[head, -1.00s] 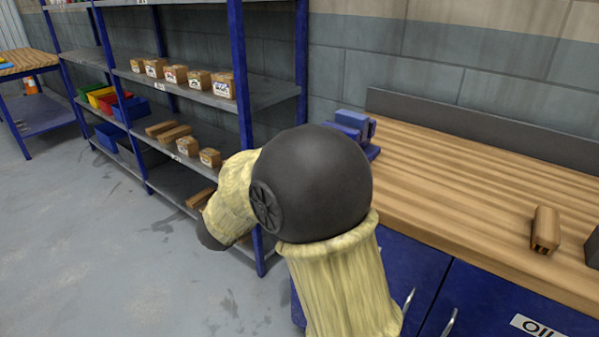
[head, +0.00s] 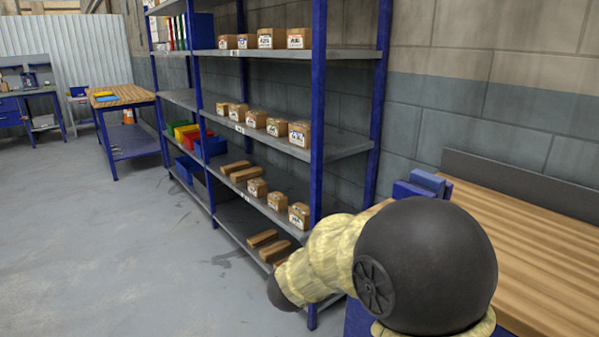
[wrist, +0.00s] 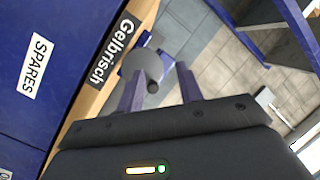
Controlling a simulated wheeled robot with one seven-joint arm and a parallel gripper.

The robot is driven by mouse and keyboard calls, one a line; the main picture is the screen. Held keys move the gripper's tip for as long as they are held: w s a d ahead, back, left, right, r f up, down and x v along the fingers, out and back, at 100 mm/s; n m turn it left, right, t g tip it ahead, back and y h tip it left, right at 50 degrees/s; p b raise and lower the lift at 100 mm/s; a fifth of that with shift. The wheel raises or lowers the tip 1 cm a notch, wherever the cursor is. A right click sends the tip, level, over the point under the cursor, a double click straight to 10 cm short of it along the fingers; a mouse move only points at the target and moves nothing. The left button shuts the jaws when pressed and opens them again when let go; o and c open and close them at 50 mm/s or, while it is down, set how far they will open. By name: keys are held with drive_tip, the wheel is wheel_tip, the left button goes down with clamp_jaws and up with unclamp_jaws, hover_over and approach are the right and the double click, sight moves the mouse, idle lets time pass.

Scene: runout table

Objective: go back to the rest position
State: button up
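My gripper (wrist: 160,80) shows in the wrist view, with its two fingers spread apart and nothing seen held between them. Beyond the fingertips is a grey rounded part of what looks like the blue vise (wrist: 148,62), with no contact that I can make out. In the head view the blue vise (head: 420,186) sits on the wooden workbench (head: 520,245), partly behind my arm. My arm fills the lower right there, bent, and the gripper itself is not visible in that view.
A blue-framed shelf rack (head: 318,150) with cardboard boxes and coloured bins stands close to my arm. A small wood-topped table (head: 122,97) is further back. Open grey floor (head: 130,250) lies to the left. Blue cabinet fronts (wrist: 40,60) are near the gripper.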

drive_tip(key=s+a+f+n+g+y, duration=0.2)
drive_tip(key=s+f+n+g+y, duration=0.15)
drive_tip(key=f+n+y, duration=0.6)
drive_tip(key=s+d+f+n+g, duration=0.2)
drive_tip(key=s+f+n+g, duration=0.15)
drive_tip(key=s, duration=0.55)
drive_tip(key=s+d+f+n+g, duration=0.25)
drive_tip(key=s+f+g, duration=0.2)
drive_tip(key=s, duration=0.35)
wheel_tip(320, 180, up, 28)
drive_tip(key=p, duration=2.7)
drive_tip(key=shift+s+f+t+y+p, duration=0.15)
drive_tip(key=shift+s+t+y+p, duration=0.1)
drive_tip(key=shift+t+y+p, duration=0.15)
drive_tip(key=shift+a, duration=0.1)
